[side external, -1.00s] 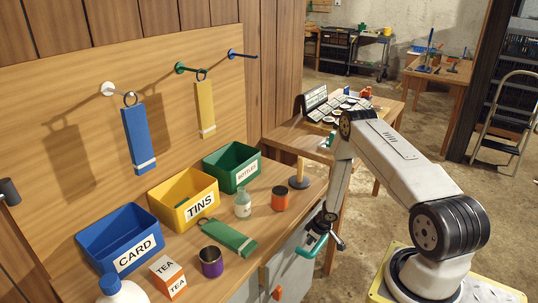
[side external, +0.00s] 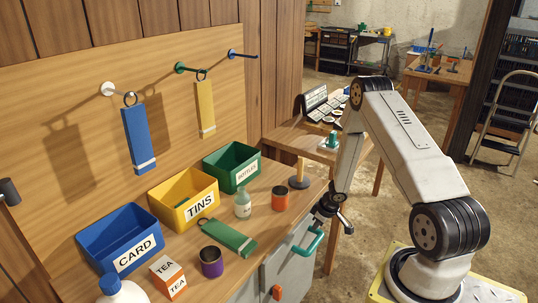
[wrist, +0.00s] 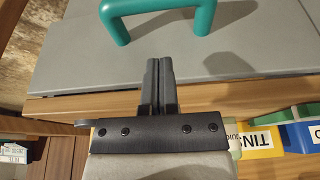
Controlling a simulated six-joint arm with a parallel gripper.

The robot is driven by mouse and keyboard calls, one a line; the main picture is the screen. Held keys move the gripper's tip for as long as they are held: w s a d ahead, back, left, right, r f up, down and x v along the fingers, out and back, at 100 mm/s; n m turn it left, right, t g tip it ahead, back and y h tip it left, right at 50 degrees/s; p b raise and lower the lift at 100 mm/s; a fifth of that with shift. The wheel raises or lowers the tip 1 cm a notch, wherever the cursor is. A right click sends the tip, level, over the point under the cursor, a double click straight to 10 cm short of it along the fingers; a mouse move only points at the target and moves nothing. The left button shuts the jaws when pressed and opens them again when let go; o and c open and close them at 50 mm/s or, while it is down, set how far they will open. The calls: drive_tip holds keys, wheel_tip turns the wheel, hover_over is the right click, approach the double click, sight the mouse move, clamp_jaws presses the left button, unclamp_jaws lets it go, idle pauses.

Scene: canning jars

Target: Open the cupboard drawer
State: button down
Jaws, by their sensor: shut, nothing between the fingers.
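The grey cupboard drawer front (wrist: 85,55) lies under the wooden worktop, with a teal bar handle (wrist: 165,12) on it. In the side view the teal handle (side external: 310,243) shows at the worktop's front right, and part of the grey front (side external: 275,268) is visible. My gripper (wrist: 160,63) is shut and empty, its fingers together and apart from the handle in the wrist view. In the side view my gripper (side external: 340,222) is close above and to the right of the handle. I cannot tell whether the drawer stands slightly open.
An orange handle (side external: 277,292) sits lower on the cupboard. On the worktop are blue, yellow and green bins (side external: 185,201), an orange jar (side external: 280,199), a purple jar (side external: 211,262) and a wooden-handled tool (side external: 300,172). Open floor lies to the right of the cupboard.

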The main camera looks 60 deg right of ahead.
drive_tip(key=w+a+r, duration=0.1)
drive_tip(key=a+r, duration=0.3)
drive_tip(key=r, duration=0.3)
drive_tip(key=w+a+r+h, duration=0.1)
drive_tip(key=w+a+r, duration=0.1)
drive_tip(key=a+r, duration=0.2)
drive_tip(key=shift+w+a+r+t, duration=0.25)
drive_tip(key=shift+w+r+t, duration=0.05)
drive_tip(key=shift+r, duration=1.3)
